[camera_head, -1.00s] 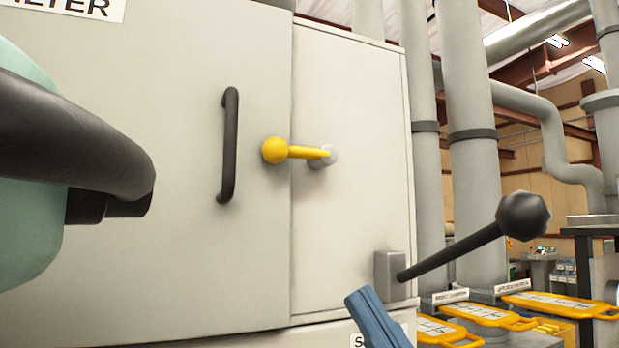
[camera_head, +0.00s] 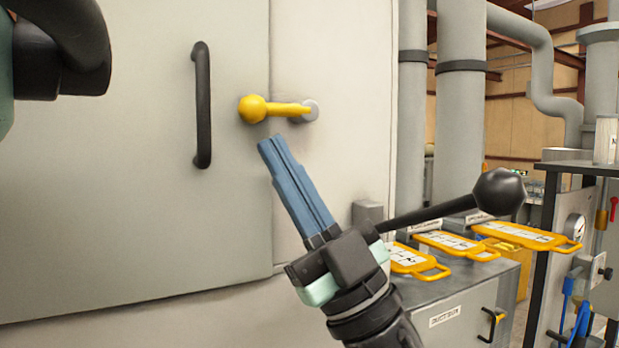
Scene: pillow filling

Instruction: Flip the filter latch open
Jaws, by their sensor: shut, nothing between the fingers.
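The filter latch (camera_head: 272,109) is a yellow lever with a ball end, on a round grey pivot at its right. It lies about level, its ball over the edge of the grey filter door (camera_head: 120,190). A black vertical handle (camera_head: 202,105) is on the door to the left of the latch. My gripper (camera_head: 268,142) has blue fingers pressed together with nothing between them. Its fingertips are just below the latch in the picture, pointing up and left. I cannot tell whether they touch the latch.
A black ball-ended lever (camera_head: 450,208) sticks out to the right from a grey block (camera_head: 367,212), close behind my gripper. Yellow-framed panels (camera_head: 440,242) lie on a grey cabinet (camera_head: 465,290) at lower right. Grey pipes (camera_head: 460,120) stand behind.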

